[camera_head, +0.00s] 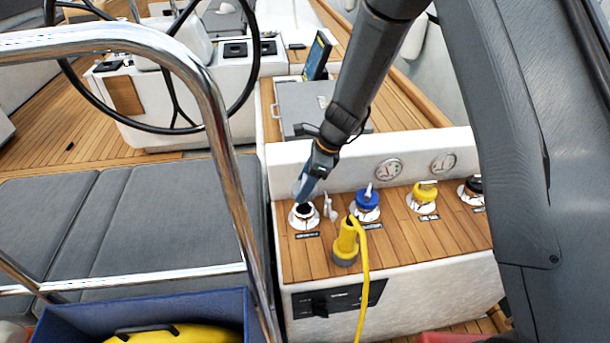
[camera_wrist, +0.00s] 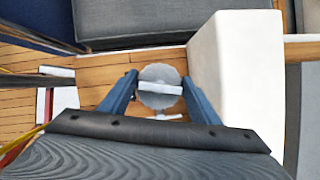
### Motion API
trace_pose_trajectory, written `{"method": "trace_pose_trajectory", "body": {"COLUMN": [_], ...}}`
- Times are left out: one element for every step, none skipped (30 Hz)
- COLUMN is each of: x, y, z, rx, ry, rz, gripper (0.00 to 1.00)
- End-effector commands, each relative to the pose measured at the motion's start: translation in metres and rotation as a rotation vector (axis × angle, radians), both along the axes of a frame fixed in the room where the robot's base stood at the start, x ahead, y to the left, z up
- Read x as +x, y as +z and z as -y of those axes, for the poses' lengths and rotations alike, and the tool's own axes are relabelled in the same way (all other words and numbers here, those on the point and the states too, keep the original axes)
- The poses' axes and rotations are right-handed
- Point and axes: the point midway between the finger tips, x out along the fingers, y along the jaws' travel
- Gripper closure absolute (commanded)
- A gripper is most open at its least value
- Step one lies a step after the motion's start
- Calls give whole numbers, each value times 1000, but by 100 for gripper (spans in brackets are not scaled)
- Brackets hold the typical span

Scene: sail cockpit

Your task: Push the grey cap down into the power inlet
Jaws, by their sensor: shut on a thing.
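My gripper (camera_head: 303,193) reaches down over the left end of the wooden-topped console. Its blue fingers are shut on the grey cap (camera_wrist: 152,76), a round grey disc with a pale bar across it, seen between the fingers in the wrist view. In the head view the fingers mostly hide the cap. The power inlet (camera_head: 303,225) appears as a white round flange with a dark opening directly below the fingertips. The cap seems to be at or just above it; I cannot tell whether they touch. In the wrist view the cap covers the inlet.
A small pale fitting (camera_head: 329,208) stands close right of the inlet. A yellow plug (camera_head: 345,246) with a yellow cable stands in front. Blue (camera_head: 367,203), yellow (camera_head: 426,191) and black (camera_head: 473,187) caps sit further right. A white upright panel (camera_head: 360,165) with gauges runs behind.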

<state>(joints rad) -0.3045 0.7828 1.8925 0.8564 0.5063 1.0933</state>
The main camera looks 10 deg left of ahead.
Motion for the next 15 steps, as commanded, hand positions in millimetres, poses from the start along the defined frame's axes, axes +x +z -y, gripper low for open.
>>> {"method": "trace_pose_trajectory", "body": {"x": [0, 0, 0, 0, 0, 0, 0, 0, 0, 0, 1, 1, 1, 1, 1], "y": [-2, -3, -5, -7, -9, -12, -14, -17, -20, -23, -27, -31, -34, -37, -41], "z": [0, 0, 0, 0, 0, 0, 0, 0, 0, 0, 0, 0, 0, 0, 0], "rx": [0, 0, 0, 0, 0, 0, 0, 0, 0, 0, 0, 0, 0, 0, 0], "ry": [0, 0, 0, 0, 0, 0, 0, -1, -1, -1, 0, 0, 0, 0, 0], "rz": [0, 0, 0, 0, 0, 0, 0, 0, 0, 0, 0, -1, 0, 0, 0], "gripper": [70, 70, 70, 70, 70, 70, 70, 70, 70, 70, 70, 70, 70, 70, 70]}}
